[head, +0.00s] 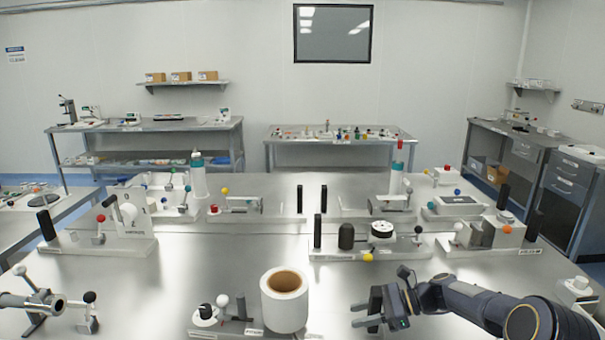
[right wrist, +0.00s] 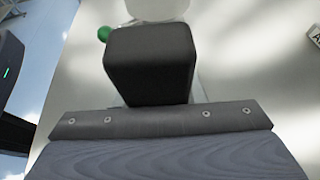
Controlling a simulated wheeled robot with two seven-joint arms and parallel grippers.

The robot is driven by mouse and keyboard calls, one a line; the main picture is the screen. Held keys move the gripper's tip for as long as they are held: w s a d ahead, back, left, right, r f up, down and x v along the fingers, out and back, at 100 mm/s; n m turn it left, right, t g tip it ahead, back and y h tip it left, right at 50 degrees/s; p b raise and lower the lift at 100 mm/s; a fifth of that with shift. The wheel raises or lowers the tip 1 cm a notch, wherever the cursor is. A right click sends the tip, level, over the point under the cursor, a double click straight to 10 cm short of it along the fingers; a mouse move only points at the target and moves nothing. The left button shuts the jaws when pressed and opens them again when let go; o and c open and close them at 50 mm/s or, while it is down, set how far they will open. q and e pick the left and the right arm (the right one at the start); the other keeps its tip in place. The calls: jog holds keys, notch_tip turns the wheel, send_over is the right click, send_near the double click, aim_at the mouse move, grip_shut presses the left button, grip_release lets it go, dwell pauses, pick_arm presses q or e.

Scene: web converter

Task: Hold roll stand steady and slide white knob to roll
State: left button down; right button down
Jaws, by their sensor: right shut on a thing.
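The roll stand (head: 237,327) lies at the front middle of the table in the head view, its lower edge cut off. A white roll (head: 284,313) with a brown core stands upright at its right end. The white knob (head: 222,300) sits on a short post left of the roll, with a gap between them. My right gripper (head: 368,311) is right of the roll, low over the table. It is shut on a black handle-like block (right wrist: 150,65), which fills the middle of the right wrist view. Its link to the stand is hard to see. My left gripper is not in view.
A white dial with a black knob (head: 205,312) is left of the white knob. Bare steel table lies behind the roll.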

jog(key=shift+f, duration=0.35)
dwell(0.4)
